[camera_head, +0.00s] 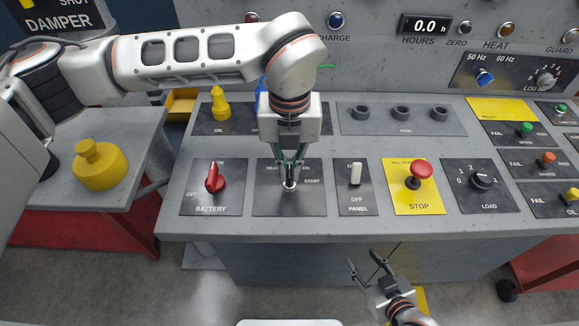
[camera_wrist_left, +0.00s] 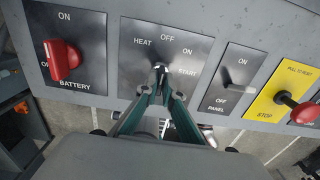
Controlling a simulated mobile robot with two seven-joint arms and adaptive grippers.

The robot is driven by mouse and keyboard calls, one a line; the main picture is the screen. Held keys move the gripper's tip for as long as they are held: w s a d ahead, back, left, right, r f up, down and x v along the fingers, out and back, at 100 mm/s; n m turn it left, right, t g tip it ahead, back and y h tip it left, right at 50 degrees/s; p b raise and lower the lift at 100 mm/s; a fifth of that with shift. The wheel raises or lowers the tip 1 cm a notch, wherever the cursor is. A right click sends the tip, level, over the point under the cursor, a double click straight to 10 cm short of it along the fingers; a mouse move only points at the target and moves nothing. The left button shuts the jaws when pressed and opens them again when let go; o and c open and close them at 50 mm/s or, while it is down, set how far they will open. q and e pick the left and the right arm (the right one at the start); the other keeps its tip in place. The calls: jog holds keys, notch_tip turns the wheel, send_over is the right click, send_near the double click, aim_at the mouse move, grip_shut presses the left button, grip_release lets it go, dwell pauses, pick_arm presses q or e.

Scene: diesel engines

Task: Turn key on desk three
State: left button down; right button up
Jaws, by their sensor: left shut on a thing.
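The key (camera_wrist_left: 160,68) stands in the switch plate (camera_wrist_left: 185,50) marked HEAT, OFF, ON and START on the grey desk (camera_head: 330,229). My left gripper (camera_head: 289,182) reaches down from above and is shut on the key; its fingertips hide much of it. In the left wrist view the two fingers (camera_wrist_left: 160,80) come together at the key in the middle of the plate. The exact angle of the key is hard to tell. My right gripper (camera_head: 366,268) is open and empty, low in front of the desk.
The red BATTERY knob (camera_head: 212,178) is left of the key plate. The white PANEL switch (camera_head: 355,174), red STOP button (camera_head: 419,174) and black LOAD knob (camera_head: 480,182) are to the right. A yellow knob (camera_head: 220,105) stands behind. A yellow weight-like object (camera_head: 98,168) sits on the left table.

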pick_arm(q)
jog(key=shift+m, duration=0.3)
jog(key=m+b, duration=0.1)
jog(key=m, duration=0.1)
jog(key=shift+m, duration=0.4)
jog(key=m+b, duration=0.1)
jog(key=m, duration=0.2)
jog(key=shift+m, duration=0.3)
jog(key=m, duration=0.3)
jog(key=shift+m+b, duration=0.3)
jog(key=shift+b, duration=0.1)
jog(key=shift+m, duration=2.3)
